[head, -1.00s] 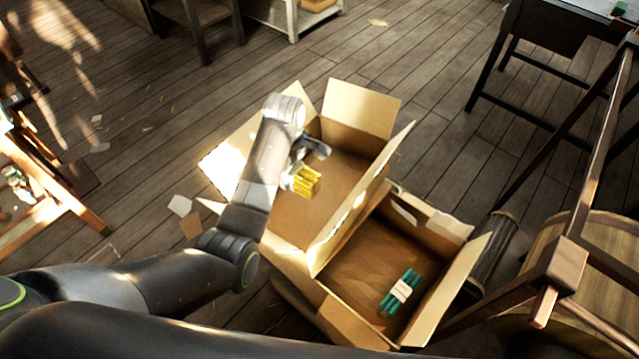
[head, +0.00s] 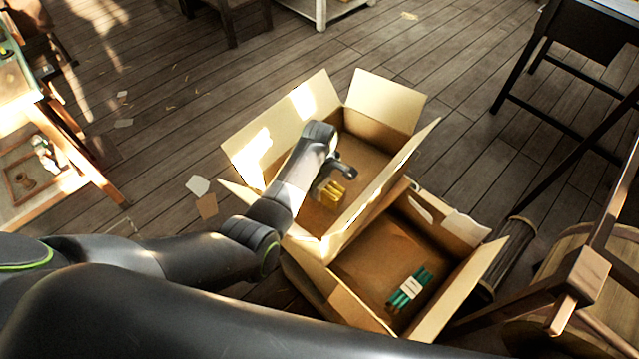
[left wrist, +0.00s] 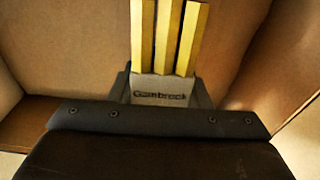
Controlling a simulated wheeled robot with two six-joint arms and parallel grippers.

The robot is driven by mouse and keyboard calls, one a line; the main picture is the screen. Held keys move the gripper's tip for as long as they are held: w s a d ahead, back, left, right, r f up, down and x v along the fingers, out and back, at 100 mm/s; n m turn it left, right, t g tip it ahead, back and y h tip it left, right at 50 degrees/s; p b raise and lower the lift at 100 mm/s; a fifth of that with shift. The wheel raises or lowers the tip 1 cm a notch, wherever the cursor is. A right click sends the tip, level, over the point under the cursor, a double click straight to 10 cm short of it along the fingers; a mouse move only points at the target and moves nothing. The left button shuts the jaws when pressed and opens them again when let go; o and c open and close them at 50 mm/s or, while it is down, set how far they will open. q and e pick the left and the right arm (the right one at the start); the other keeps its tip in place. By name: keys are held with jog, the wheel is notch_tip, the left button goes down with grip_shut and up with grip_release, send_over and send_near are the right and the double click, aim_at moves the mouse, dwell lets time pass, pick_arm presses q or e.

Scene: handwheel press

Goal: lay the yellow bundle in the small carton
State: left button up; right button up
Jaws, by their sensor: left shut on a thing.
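The yellow bundle (head: 333,194) is a few yellow sticks with a white paper band printed with dark lettering. It also shows in the left wrist view (left wrist: 168,38), sticks pointing away from the jaws. My left gripper (head: 331,184) is shut on it at the band and is down inside the open upper carton (head: 376,155). The bundle is over that carton's floor; I cannot tell whether it touches. The carton's walls rise around it in the left wrist view. My right gripper is not in view.
A second open carton (head: 375,265) stands against the first, nearer me, with a green bundle (head: 409,289) on its floor. Open flaps stick out around both. A wooden frame (head: 590,275) and barrel stand at right. Paper scraps (head: 198,186) lie on the floor at left.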

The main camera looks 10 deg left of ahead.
pick_arm(q)
jog(key=shift+f, duration=0.55)
jog(key=o, duration=1.1)
jog(key=shift+r, duration=0.25)
notch_tip(320, 180, up, 13)
jog(key=shift+f, duration=0.1)
